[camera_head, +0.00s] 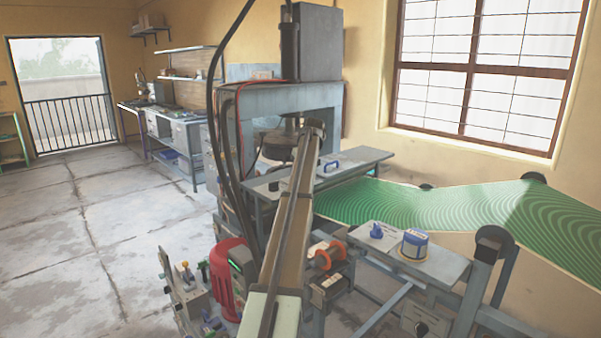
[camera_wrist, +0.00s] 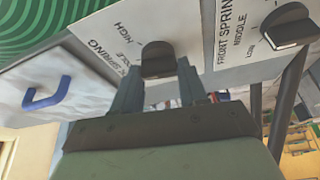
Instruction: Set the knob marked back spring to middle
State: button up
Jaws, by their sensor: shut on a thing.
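The back spring knob (camera_wrist: 158,62) is a black knob on a white label plate in the wrist view. Its label is partly cut off by my gripper; "K SPRING", "HIGH" and part of "MIDDLE" can be read. My gripper (camera_wrist: 156,82) is shut on this knob, with one finger on each side of it. Which mark the knob points to cannot be told from this angle. In the head view, my arm runs across the middle, and I cannot make out the fingers or this knob there.
The front spring knob (camera_wrist: 290,26), also black, is to the right on its own white plate, close by. A blue handle (camera_wrist: 47,94) on a grey surface is at left. In the head view, a blue-and-white tin (camera_head: 414,244) stands on a grey shelf beside the green sheet (camera_head: 400,200).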

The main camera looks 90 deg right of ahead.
jog(key=shift+n+y, duration=0.3)
jog(key=shift+n, duration=0.4)
jog(key=o, duration=1.1)
jog(key=shift+c, duration=0.2)
jog(key=v, duration=1.4)
jog(key=shift+s, duration=0.3)
jog(key=shift+w+f, duration=0.1)
jog(key=shift+f, duration=0.05)
